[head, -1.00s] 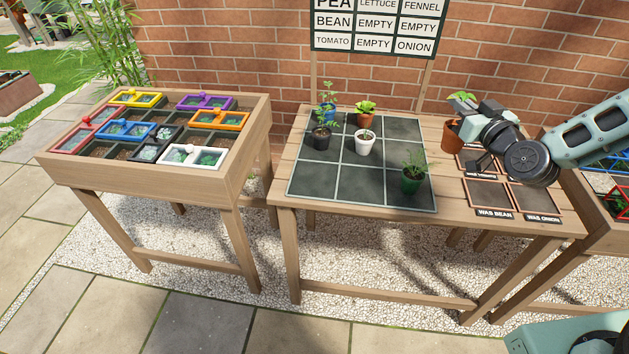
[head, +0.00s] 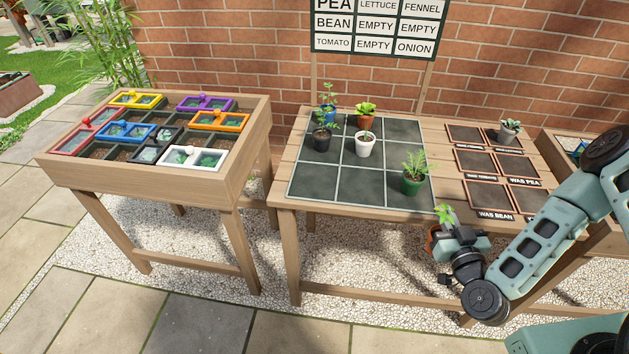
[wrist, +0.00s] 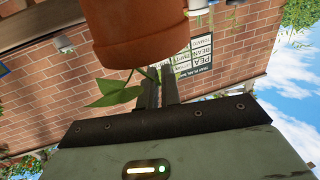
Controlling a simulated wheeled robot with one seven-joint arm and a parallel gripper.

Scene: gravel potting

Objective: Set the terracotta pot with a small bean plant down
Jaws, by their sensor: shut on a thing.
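My gripper (head: 448,240) is shut on the terracotta pot (head: 433,238), just off the front edge of the potting table, in the head view. The small green bean plant (head: 445,213) shows above my gripper, which hides part of the pot. In the wrist view the terracotta pot (wrist: 135,30) fills the top, at my gripper's fingers (wrist: 158,88), with a green leaf (wrist: 113,93) hanging beside them. The dark grid mat (head: 362,185) lies on the table. The sign (head: 373,28) above reads BEAN in its middle-left cell.
On the mat stand a blue pot (head: 327,114), an orange pot (head: 365,122), a black pot (head: 322,141), a white pot (head: 363,146) and a green pot (head: 412,186). Framed squares (head: 488,194) lie at right, one holding a grey pot (head: 507,134). A tray table (head: 150,180) stands left.

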